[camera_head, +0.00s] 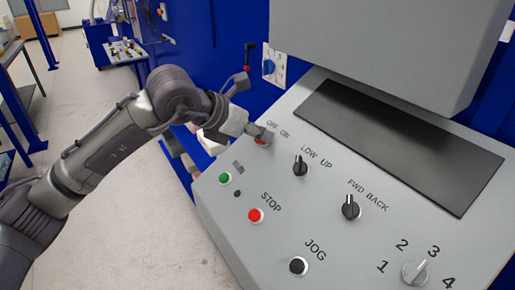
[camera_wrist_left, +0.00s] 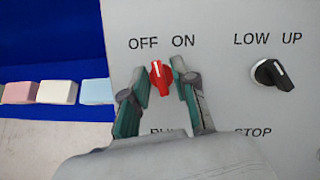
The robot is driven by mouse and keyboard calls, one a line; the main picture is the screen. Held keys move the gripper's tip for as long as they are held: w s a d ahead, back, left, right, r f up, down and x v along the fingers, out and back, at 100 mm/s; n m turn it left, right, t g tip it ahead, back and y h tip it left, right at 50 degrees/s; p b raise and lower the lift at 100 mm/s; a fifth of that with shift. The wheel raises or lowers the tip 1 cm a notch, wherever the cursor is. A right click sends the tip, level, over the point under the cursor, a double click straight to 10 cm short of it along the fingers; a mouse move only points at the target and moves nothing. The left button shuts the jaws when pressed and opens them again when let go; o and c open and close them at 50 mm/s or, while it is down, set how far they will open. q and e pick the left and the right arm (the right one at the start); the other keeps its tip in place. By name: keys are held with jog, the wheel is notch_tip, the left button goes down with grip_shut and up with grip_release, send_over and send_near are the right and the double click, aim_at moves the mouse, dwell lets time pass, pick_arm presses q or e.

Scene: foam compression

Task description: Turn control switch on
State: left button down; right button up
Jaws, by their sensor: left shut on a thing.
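The red control switch (camera_wrist_left: 161,82) sits under the OFF and ON labels on the grey control panel (camera_head: 225,205). Its white mark points up and slightly left, toward OFF, in the left wrist view. My left gripper (camera_wrist_left: 158,74) is shut on the switch, with one finger on each side of it. In the head view the left gripper (camera_head: 262,134) covers most of the switch, and only a bit of red (camera_head: 261,143) shows. My right gripper is not in view.
The black LOW/UP knob (camera_head: 300,166) is close right of the switch. The panel also has a FWD/BACK knob (camera_head: 351,208), a green button (camera_head: 225,178), a red STOP button (camera_head: 256,215), a black JOG button (camera_head: 298,265) and a numbered dial (camera_head: 415,271). Foam blocks (camera_wrist_left: 58,92) lie left.

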pick_arm(q)
jog(key=m+b, duration=0.2)
jog(key=m, duration=0.1)
jog(key=shift+f+g+h, duration=0.1)
jog(key=shift+g+h, duration=0.3)
jog(key=m+g+b, duration=0.1)
jog(key=m, duration=0.2)
jog(key=shift+w, duration=0.1)
jog(key=m, duration=0.2)
jog(key=shift+r+m+g+b, duration=0.2)
jog(key=shift+m+g+b, duration=0.15)
jog(key=shift+m+g, duration=0.05)
jog(key=shift+m+g+h, duration=0.3)
jog(key=shift+m+g, duration=0.2)
jog(key=shift+m, duration=0.8)
jog(key=c, duration=1.2)
grip_release()
jog(key=shift+c, duration=0.2)
